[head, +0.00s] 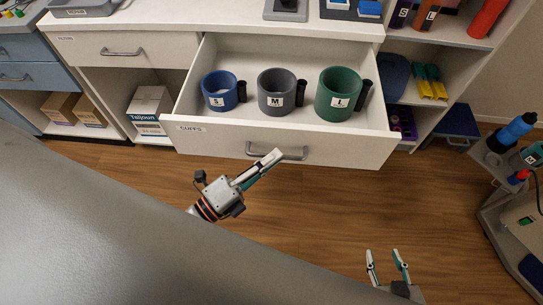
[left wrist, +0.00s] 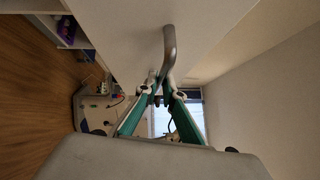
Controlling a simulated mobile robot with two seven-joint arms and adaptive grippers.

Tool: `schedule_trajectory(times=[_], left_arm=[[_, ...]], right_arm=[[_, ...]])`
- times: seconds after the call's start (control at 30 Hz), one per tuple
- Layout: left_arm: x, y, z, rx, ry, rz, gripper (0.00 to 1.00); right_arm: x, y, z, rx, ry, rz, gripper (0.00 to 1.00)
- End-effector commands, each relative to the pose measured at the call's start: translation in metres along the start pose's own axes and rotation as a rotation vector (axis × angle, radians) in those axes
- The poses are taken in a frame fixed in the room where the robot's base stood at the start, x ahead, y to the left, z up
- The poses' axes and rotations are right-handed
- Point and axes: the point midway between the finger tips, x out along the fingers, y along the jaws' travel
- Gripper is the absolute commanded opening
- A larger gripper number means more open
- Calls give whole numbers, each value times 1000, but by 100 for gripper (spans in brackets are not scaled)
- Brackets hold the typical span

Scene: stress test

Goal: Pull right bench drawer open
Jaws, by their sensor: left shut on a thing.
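The right bench drawer (head: 230,145), white and labelled CUFFS, stands pulled out from the bench. Its inside shows a blue S cuff, a grey M cuff and a green L cuff. Its grey bar handle (head: 292,154) is on the front; the handle also shows in the left wrist view (left wrist: 169,45). My left gripper (head: 268,161) is shut on the handle, and its fingers (left wrist: 161,92) meet the bar in the left wrist view. My right gripper (head: 386,254) is open and empty, low in the head view above the floor, apart from the drawer.
A closed white drawer (head: 85,46) with a handle is to the left. Open shelves (head: 450,90) with bottles stand at right. A cart (head: 500,215) stands at the far right. Wooden floor (head: 320,205) before the drawer is clear.

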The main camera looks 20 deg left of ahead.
Motion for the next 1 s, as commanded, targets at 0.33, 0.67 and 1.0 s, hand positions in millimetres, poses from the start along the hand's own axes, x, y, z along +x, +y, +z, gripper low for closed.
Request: schedule_trajectory(times=[0.33, 0.67, 1.0], left_arm=[[0, 0, 0, 0, 0, 0, 25], [-19, 1, 0, -4, 0, 4, 25], [-87, 1, 0, -3, 0, 4, 25]], right_arm=[[0, 0, -1, 0, 2, 0, 40], [-1, 0, -1, 0, 2, -1, 40], [0, 0, -1, 1, 2, 0, 40]])
